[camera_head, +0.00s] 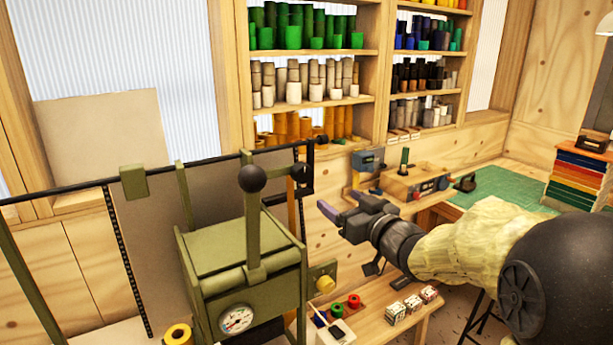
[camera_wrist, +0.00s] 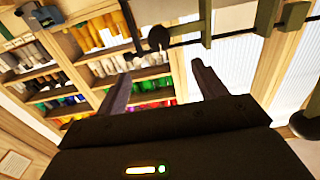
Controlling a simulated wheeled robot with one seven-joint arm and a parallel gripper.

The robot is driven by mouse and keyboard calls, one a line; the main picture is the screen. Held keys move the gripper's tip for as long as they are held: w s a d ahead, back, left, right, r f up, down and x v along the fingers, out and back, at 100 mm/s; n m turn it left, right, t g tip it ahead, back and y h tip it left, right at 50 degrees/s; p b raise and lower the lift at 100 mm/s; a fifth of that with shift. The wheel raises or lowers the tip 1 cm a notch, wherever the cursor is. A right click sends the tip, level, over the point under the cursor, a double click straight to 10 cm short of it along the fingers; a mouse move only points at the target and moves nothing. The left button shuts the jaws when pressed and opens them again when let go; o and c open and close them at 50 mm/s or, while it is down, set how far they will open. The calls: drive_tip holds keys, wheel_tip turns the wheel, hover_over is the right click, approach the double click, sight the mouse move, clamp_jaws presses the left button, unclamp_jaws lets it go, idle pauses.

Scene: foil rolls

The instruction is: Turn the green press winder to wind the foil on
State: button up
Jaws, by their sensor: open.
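The olive-green press (camera_head: 240,255) stands at left centre in the head view, with an upright lever (camera_head: 253,215) topped by a black ball and a round gauge on its front. A dark crank-like part with a round knob (camera_head: 299,173) sits at the right end of the press's black rail; I take it for the winder. My gripper (camera_head: 342,201) is open and empty, right of the press and a little below that knob, apart from it. In the wrist view, a dark round knob (camera_wrist: 158,38) shows just beyond and between my open fingertips (camera_wrist: 160,72).
Shelves of coloured foil rolls (camera_head: 305,80) stand behind. Small rolls and white dice-like blocks (camera_head: 411,304) lie on the low bench below my arm. A green mat (camera_head: 510,187) lies on the right-hand table.

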sight(305, 175)
drive_tip(key=p+x, duration=0.4)
drive_tip(key=x, duration=1.1)
drive_tip(key=shift+w+a, duration=0.15)
drive_tip(key=shift+w, duration=0.2)
drive_tip(key=c, duration=1)
